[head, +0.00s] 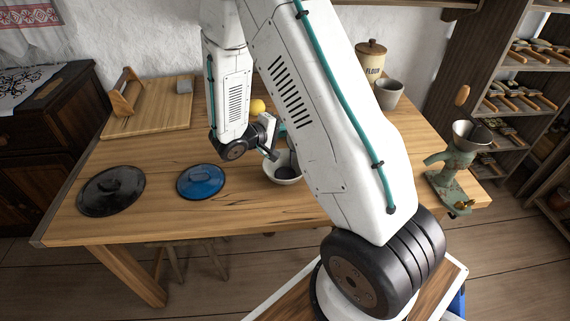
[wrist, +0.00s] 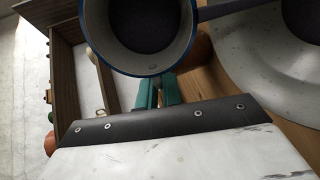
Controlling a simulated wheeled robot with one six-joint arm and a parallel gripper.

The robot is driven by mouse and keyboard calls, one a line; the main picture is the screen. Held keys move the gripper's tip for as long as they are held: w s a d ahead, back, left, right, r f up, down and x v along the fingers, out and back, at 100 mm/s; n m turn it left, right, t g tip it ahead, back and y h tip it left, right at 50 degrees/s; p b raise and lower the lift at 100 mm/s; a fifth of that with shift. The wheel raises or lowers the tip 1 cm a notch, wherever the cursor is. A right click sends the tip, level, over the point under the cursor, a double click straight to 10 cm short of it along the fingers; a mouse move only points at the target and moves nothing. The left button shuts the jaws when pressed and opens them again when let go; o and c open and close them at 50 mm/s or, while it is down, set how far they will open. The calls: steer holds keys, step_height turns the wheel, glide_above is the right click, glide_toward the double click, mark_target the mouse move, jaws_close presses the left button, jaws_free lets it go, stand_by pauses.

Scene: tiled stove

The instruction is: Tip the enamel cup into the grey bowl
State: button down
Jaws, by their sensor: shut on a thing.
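The enamel cup (wrist: 152,66) has a blue rim and a pale inside with dark grey contents, seen through its mouth in the wrist view. My gripper (wrist: 157,91) has teal fingers, shut on the cup at its near side. In the head view my gripper (head: 272,150) is low over the table beside the grey bowl, and the cup is hidden or too small to make out there. The grey bowl (head: 284,181) stands on the table, partly behind my arm, with something dark inside. In the wrist view the pale speckled bowl (wrist: 268,82) is right of the cup. I cannot tell the cup's tilt.
A blue lid (head: 201,181) and a black lid (head: 112,190) lie to the left. A yellow fruit (head: 257,106) and a cutting board (head: 150,112) are farther back. A flour jar (head: 370,62), a grey pot (head: 388,95) and a green grinder (head: 455,165) stand to the right.

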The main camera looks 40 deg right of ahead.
steer(key=shift+a+r+h, duration=0.15)
steer(key=shift+a+h, duration=0.55)
steer(key=shift+a, duration=0.05)
stand_by(0.3)
steer(key=shift+a+r+h, duration=0.2)
steer(key=shift+a+h, duration=0.05)
steer(key=shift+h, duration=0.65)
stand_by(0.5)
steer(key=shift+a+r+h, duration=0.3)
steer(key=shift+r+h, duration=0.55)
steer(key=shift+r, duration=0.05)
steer(key=shift+a+r+h, duration=0.25)
steer(key=shift+r+h, duration=0.6)
steer(key=shift+r, duration=0.05)
stand_by(1.7)
stand_by(0.3)
